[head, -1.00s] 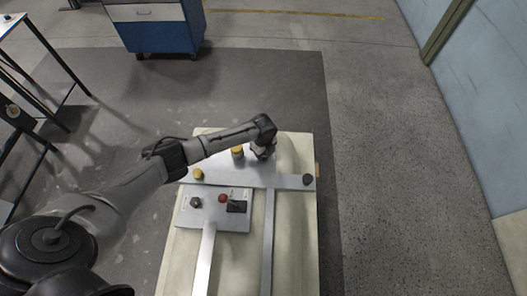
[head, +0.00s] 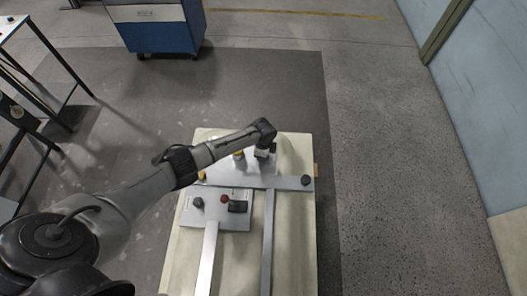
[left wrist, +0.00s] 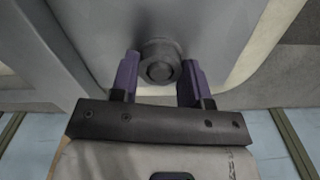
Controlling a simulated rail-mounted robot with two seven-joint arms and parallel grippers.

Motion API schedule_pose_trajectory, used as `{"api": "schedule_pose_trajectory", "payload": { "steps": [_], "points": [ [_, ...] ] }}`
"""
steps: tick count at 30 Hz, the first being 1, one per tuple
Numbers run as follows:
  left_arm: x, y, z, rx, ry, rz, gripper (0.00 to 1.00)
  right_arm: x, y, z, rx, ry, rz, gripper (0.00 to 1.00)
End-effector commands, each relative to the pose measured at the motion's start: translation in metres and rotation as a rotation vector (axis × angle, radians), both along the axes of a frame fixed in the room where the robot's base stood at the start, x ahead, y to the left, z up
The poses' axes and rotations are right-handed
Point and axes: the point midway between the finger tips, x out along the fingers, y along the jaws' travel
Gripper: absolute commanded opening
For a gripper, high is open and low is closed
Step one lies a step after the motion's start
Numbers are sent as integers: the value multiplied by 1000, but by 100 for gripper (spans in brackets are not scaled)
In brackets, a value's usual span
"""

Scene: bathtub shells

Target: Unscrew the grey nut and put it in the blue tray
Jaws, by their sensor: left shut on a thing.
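The grey nut (left wrist: 159,62) is round and sits against a grey metal plate in the left wrist view, with a stud end showing in its middle. My left gripper (left wrist: 160,72) has its purple fingers on both sides of the nut and is shut on it. In the head view my left gripper (head: 263,154) is over the far part of the plate (head: 259,180) on the pale bench, and it hides the nut there. I cannot make out the blue tray in either view. My right gripper is not in view.
Yellow knobs (head: 202,176) and a dark knob (head: 305,180) stand on the plate near my left arm. A lower panel carries a red button (head: 224,199) and a black switch (head: 237,206). A blue cabinet (head: 158,36) stands beyond the bench. Open floor lies right.

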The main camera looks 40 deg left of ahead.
Motion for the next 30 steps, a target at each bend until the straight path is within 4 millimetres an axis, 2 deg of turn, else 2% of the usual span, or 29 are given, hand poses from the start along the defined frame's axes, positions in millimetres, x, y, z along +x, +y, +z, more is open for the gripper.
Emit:
{"api": "schedule_pose_trajectory", "payload": {
  "steps": [18, 30],
  "points": [
    [-1, 0, 1, -1, 2, 529, 15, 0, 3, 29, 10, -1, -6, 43],
    [0, 0, -1, -1, 1, 588, 15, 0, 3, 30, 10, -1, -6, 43]
  ]
}}
